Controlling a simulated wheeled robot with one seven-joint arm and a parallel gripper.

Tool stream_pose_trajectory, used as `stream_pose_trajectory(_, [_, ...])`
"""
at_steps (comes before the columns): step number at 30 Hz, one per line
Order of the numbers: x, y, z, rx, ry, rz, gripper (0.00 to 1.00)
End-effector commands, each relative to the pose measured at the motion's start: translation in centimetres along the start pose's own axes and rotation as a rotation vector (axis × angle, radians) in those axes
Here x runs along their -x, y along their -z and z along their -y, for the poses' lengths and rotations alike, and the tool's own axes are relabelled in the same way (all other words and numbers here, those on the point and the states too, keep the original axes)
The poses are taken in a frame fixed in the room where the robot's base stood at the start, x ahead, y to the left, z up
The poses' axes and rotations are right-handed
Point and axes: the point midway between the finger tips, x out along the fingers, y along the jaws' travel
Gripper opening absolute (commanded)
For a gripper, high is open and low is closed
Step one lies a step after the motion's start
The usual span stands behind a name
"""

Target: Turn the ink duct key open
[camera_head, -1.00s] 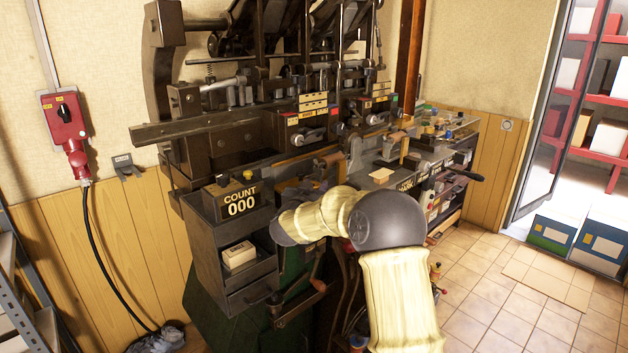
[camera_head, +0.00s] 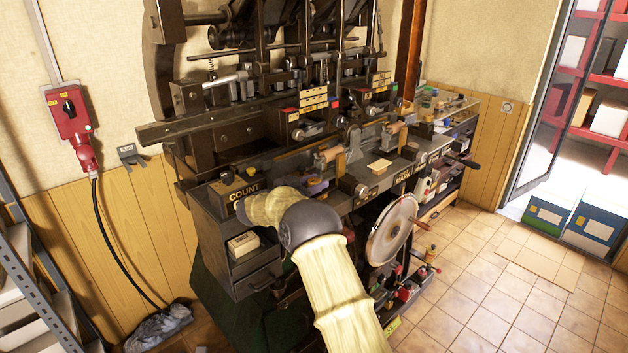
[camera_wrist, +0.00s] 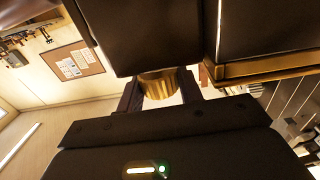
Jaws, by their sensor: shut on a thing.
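In the wrist view, a ribbed brass knob (camera_wrist: 158,84) sits under a dark block, between the two dark fingers of my gripper (camera_wrist: 161,92). My gripper is shut on this knob. I cannot tell from its shape whether it is the ink duct key. In the head view my forearm reaches to the front of the COUNT box (camera_head: 215,205) on the press (camera_head: 240,130) and covers part of its display. My gripper is hidden there, and I cannot make out a labelled ink duct key.
A round grey disc (camera_head: 391,230) with a handle stands at the press's right front. A red switch box (camera_head: 69,115) with a black cable hangs on the left wall. Metal shelving (camera_head: 40,285) stands at the left edge.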

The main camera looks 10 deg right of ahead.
Motion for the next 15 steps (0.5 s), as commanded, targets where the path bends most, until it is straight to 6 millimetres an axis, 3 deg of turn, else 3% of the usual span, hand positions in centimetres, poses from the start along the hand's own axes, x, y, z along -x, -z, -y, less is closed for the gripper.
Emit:
stream_pose_trajectory(11, [-0.08,-0.01,-0.01,-0.001,-0.003,-0.001,0.13])
stream_pose_trajectory(12, [-0.08,-0.01,-0.01,-0.001,-0.003,-0.001,0.44])
stream_pose_trajectory(14, [-0.07,-0.02,-0.01,-0.001,-0.003,-0.001,0.56])
stream_pose_trajectory(15, [-0.07,-0.02,-0.01,0.000,-0.003,-0.001,0.57])
